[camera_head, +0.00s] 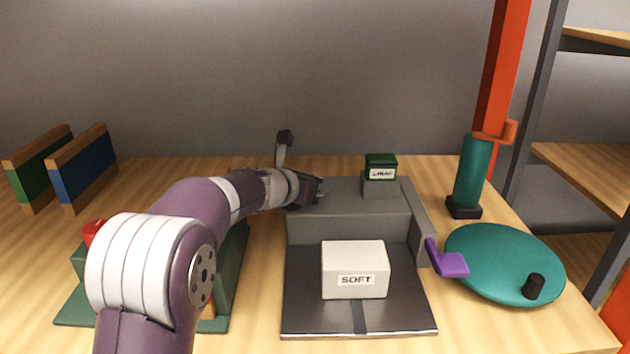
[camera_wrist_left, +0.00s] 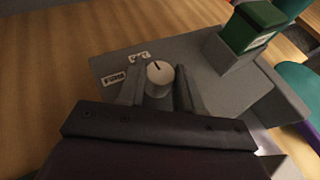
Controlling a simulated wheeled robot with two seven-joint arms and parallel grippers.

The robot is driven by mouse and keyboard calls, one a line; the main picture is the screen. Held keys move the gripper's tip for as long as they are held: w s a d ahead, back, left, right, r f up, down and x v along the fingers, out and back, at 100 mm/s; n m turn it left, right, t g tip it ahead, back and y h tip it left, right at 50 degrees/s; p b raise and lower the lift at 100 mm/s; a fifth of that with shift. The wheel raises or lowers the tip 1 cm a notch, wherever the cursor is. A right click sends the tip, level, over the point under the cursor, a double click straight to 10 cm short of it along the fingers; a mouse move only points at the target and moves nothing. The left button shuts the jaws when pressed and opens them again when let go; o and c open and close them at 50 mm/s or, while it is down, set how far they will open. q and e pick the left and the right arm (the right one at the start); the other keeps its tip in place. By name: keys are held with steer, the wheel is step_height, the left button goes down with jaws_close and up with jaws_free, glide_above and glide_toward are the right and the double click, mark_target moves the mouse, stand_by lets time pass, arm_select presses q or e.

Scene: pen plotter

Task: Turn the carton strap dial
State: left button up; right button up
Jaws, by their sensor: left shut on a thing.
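The carton strap dial (camera_wrist_left: 159,72) has a round white face with a dark pointer mark, which points up and slightly left in the left wrist view. My left gripper (camera_wrist_left: 158,88) is shut on the dial, one finger on each side. Two small white labels sit left of it; their text is hard to read. The dial is on the grey strapping machine (camera_head: 360,222), hidden behind my gripper (camera_head: 314,192) in the head view. A white carton (camera_head: 353,262) marked SOFT sits on the machine's lower bed. My right gripper is not in view.
A green-topped block (camera_head: 381,167) stands on the machine's raised back. A purple lever (camera_head: 450,262) juts from its right side. Right of it are a teal turntable (camera_head: 490,255) and a teal cylinder (camera_head: 471,170). A dark green stand (camera_head: 75,310) is partly behind my left arm.

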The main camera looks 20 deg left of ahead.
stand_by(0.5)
arm_select(q)
steer(key=o, duration=1)
steer(key=shift+o, duration=0.2)
steer(key=p+v, duration=0.2)
steer(key=v, duration=1)
steer(key=shift+s+a, duration=0.2)
steer(key=shift+s, duration=0.1)
steer(key=shift+r, duration=0.1)
